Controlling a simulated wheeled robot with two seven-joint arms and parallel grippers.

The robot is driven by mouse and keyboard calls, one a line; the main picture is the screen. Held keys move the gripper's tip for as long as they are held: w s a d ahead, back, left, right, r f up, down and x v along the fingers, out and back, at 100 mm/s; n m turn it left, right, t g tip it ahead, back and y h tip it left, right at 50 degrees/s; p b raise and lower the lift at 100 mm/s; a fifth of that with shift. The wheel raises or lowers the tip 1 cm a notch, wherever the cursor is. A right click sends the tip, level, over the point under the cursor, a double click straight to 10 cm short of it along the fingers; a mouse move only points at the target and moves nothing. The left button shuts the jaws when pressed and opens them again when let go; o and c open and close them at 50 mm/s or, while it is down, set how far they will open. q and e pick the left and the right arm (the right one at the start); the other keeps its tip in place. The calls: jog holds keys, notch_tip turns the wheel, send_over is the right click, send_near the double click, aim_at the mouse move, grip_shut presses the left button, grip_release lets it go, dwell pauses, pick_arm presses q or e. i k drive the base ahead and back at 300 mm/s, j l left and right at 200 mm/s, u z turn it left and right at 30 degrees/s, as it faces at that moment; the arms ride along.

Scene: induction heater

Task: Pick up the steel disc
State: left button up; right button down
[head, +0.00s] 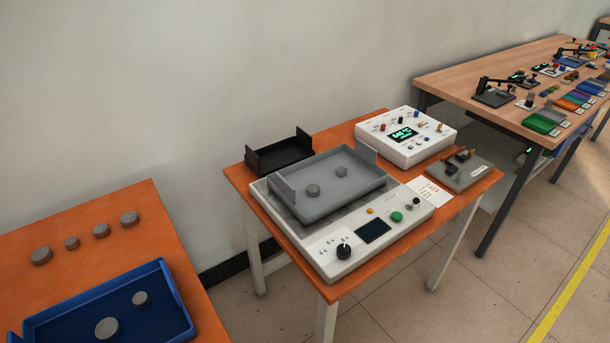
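Several grey metal discs are in the head view, and I cannot tell which is the steel disc. A row of them lies on the left orange table: one disc (41,256), a smaller one (72,243), another (101,231) and the farthest (129,219). A large disc (107,328) and a smaller one (140,298) lie in the blue tray (167,271). Two more discs, a larger (313,191) and a smaller (341,172), lie in the grey tray (328,213) on the white heater (340,268). Neither gripper is in view.
A black tray (281,155), a white meter box (421,152) and a grey switch block (457,173) share the middle orange table (260,203) with the heater. A floor gap separates it from the left table (62,207). A wooden table (447,74) with kit stands at right.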

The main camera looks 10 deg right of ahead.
aim_at(313, 189)
jog(key=i+l+z, duration=0.1)
jog(key=l+z, duration=0.2)
jog(key=z, duration=0.15)
jog(key=i+l+z, duration=0.1)
jog(key=l+z, duration=0.15)
jog(key=z, duration=0.15)
